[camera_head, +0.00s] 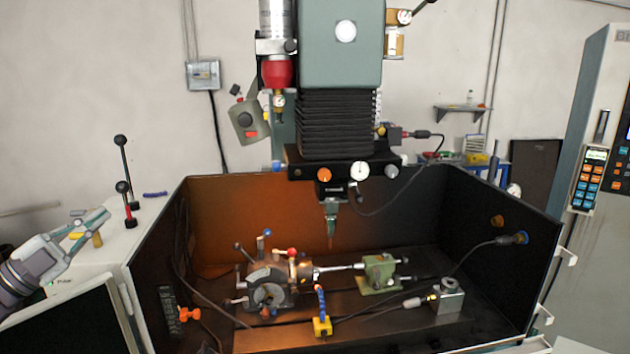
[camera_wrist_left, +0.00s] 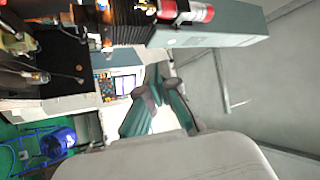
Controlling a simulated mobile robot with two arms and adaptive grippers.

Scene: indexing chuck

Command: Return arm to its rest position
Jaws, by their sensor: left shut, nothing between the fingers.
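My left gripper (camera_head: 97,222) shows at the left of the head view, with its arm coming in from the left edge. It is above the white cabinet top, outside the machine enclosure, and points up and to the right. It is shut with nothing in it. In the left wrist view my left gripper (camera_wrist_left: 158,89) shows as two dark green fingers in front of the grey housing. The indexing chuck (camera_head: 268,292) sits on the machine table inside the enclosure, well to the right of the gripper and apart from it. My right gripper is in neither view.
The enclosure (camera_head: 225,205) has dark raised walls. A milling head (camera_head: 340,60) hangs over the chuck. A tailstock (camera_head: 380,272) sits right of it. The wall behind the gripper is bare.

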